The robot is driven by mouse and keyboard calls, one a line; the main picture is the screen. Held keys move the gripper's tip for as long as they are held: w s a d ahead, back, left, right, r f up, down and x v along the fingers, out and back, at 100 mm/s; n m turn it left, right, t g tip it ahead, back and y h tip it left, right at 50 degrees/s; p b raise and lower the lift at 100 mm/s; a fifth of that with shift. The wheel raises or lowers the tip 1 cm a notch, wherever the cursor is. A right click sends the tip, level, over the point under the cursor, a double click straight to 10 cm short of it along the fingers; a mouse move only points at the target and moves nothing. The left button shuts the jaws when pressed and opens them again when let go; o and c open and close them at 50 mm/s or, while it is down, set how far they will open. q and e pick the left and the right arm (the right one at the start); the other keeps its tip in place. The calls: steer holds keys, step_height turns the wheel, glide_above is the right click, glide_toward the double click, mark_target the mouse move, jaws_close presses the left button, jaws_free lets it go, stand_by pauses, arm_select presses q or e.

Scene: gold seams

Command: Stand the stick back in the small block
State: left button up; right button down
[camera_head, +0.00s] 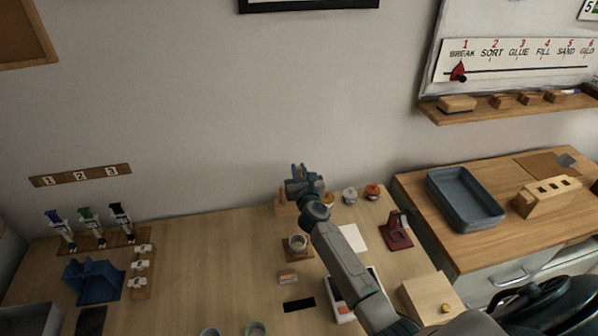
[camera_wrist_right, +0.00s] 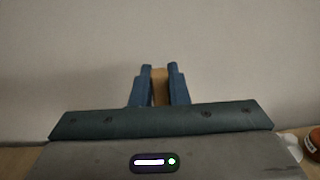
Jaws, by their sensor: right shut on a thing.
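My right gripper (camera_head: 298,170) is at the back of the table, in front of the wall. In the right wrist view its two blue fingers (camera_wrist_right: 159,72) are closed on a tan wooden piece (camera_wrist_right: 160,88), which looks like the stick. Its lower part is hidden by the gripper body. In the head view a wooden piece (camera_head: 282,203) shows just left of the gripper, partly covered by it; I cannot tell whether it is the small block. Another small wooden block (camera_head: 288,277) lies nearer on the table. My left gripper is not in view.
Small jars (camera_head: 349,195) and a dark red stand (camera_head: 397,232) are to the right. A blue holder (camera_head: 93,280) and upright tools (camera_head: 91,228) are at left. The table's middle left is clear.

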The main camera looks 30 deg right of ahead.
steer(key=shift+f, duration=0.15)
stand_by(0.7)
steer(key=shift+f+b, duration=2.55)
steer(key=shift+f, duration=0.2)
stand_by(1.7)
stand_by(0.4)
steer(key=c, duration=1.3)
jaws_free()
steer(key=shift+p+v, duration=0.75)
steer(key=shift+v, duration=1.8)
